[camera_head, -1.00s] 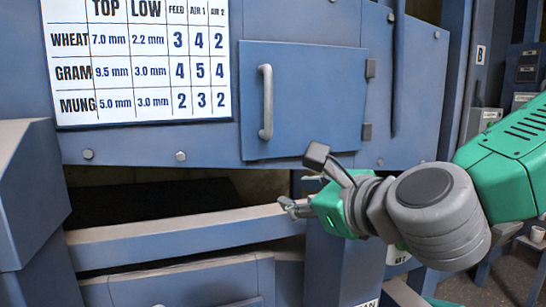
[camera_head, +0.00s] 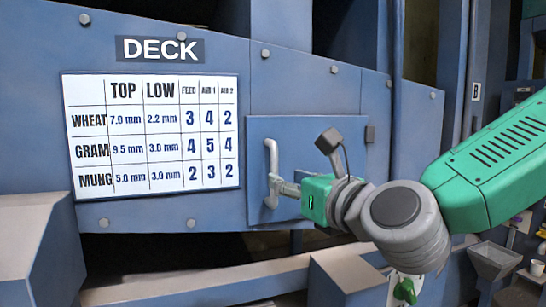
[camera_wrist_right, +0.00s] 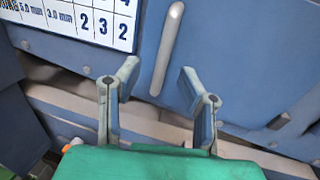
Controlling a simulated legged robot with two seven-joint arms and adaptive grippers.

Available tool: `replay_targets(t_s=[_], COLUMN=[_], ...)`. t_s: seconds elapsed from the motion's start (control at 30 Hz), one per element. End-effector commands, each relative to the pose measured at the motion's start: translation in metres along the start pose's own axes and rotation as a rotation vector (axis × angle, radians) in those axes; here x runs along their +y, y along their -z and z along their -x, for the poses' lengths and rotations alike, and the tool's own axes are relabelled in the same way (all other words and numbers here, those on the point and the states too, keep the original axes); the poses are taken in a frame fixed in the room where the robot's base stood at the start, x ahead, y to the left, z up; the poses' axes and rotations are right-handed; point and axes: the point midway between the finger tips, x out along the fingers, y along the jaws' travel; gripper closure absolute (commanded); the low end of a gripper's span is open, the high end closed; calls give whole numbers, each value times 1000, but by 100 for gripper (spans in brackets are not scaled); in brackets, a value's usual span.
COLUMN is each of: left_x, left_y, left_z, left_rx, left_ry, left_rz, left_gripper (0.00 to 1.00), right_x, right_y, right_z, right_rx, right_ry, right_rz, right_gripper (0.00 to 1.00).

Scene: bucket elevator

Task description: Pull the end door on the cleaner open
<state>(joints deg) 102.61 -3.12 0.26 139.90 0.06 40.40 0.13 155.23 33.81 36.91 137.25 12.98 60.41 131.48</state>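The end door (camera_head: 310,132) is a blue panel, shut flush in the cleaner's blue front. Its pale vertical bar handle (camera_head: 271,158) is on the door's left side, with hinges on the right. My right gripper (camera_head: 274,186) is at the lower part of the handle in the head view. In the right wrist view the gripper (camera_wrist_right: 158,68) is open, with its two fingers apart. The handle (camera_wrist_right: 168,45) shows between and just beyond the fingertips, and whether they touch it is unclear. My left gripper is not in view.
A white settings chart (camera_head: 150,135) is left of the door, under a DECK label (camera_head: 160,49). A blue ledge (camera_head: 200,283) runs below the door, and a grey block (camera_head: 345,272) stands below right. A grey hopper (camera_head: 494,262) is at the far right.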

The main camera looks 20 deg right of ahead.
Motion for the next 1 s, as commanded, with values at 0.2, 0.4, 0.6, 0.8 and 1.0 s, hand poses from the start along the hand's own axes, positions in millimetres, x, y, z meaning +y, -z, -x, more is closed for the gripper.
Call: replay_targets(t_s=[0.2, 0.4, 0.6, 0.8, 1.0], left_x=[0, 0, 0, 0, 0], left_y=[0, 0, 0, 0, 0], left_z=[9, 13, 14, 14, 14], left_rx=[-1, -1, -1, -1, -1], left_ry=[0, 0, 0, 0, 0], left_rz=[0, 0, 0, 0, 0], left_gripper=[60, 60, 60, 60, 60], right_x=[-5, -7, -4, -2, -3], right_y=[1, 2, 2, 2, 2], right_z=[-40, -58, -63, -63, -63], right_rx=[0, -1, 0, 0, -1], right_ry=[2, 1, 1, 1, -1], right_rz=[-1, -4, -3, -1, -2], right_gripper=[66, 66, 66, 83, 100])
